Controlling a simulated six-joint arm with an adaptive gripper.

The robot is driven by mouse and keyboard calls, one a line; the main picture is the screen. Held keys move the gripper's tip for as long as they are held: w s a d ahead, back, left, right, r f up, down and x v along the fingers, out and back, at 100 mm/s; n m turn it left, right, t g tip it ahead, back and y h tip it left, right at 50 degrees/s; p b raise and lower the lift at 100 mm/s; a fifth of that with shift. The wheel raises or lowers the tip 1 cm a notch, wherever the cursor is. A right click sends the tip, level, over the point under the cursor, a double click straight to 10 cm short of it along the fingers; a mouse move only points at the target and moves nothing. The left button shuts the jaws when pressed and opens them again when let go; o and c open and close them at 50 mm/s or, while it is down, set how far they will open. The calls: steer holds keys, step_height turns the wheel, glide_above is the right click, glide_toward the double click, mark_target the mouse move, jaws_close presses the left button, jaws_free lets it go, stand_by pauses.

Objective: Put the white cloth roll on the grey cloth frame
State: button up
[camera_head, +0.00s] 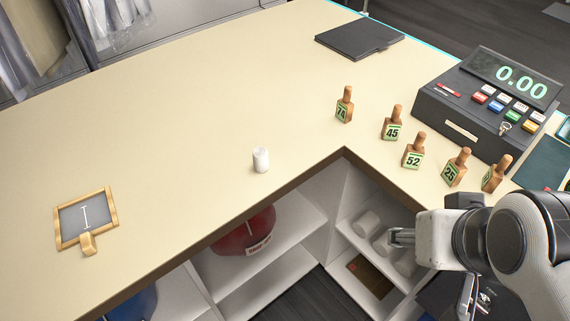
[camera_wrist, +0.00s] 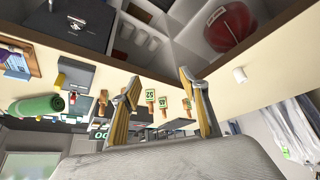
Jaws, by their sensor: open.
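The white cloth roll (camera_head: 260,160) stands upright on the cream counter (camera_head: 200,110), near its front edge, left of the inner corner. It also shows in the wrist view (camera_wrist: 239,75), to the right of my fingers. The grey cloth frame (camera_head: 84,217), with a wooden border and a wooden tab at its front, lies on the counter at the far left. My gripper (camera_head: 401,237) is at the lower right in the head view, well apart from both. In the wrist view my gripper (camera_wrist: 157,88) has its two fingers spread wide with nothing between them.
Several numbered wooden tags (camera_head: 413,152) stand along the right counter, before a cash register (camera_head: 480,105). A black folder (camera_head: 359,39) lies at the back. Below are shelves with white rolls (camera_head: 366,223) and a red bag (camera_head: 245,232). The counter between roll and frame is clear.

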steer(key=w+d+r+n+t+h, duration=0.1)
steer(key=w+d+r+t, duration=0.1)
steer(key=w, duration=0.6)
steer(key=w+d+r+n+t+h, duration=0.1)
steer(key=w+d+r+t, duration=0.1)
steer(key=w, duration=0.7)
steer(key=w+a+n+t+y, duration=0.25)
steer(key=w+a+n, duration=0.2)
steer(key=w, duration=0.75)
steer(key=w+a+f+n+y, duration=0.2)
steer(key=w+a+n+y, duration=0.15)
steer(key=a, duration=0.25)
steer(key=n+g+y, duration=0.5)
steer(key=g+y, duration=0.4)
glide_toward(261, 160)
steer(key=w, duration=0.1)
steer(key=w+a, duration=0.2)
steer(key=shift+w+f, duration=0.25)
steer(key=shift+f, duration=0.1)
steer(key=shift+s+a+f+n+g+y, duration=0.2)
steer(key=shift+s+f+n+g+y, duration=0.1)
steer(key=shift+s, duration=0.2)
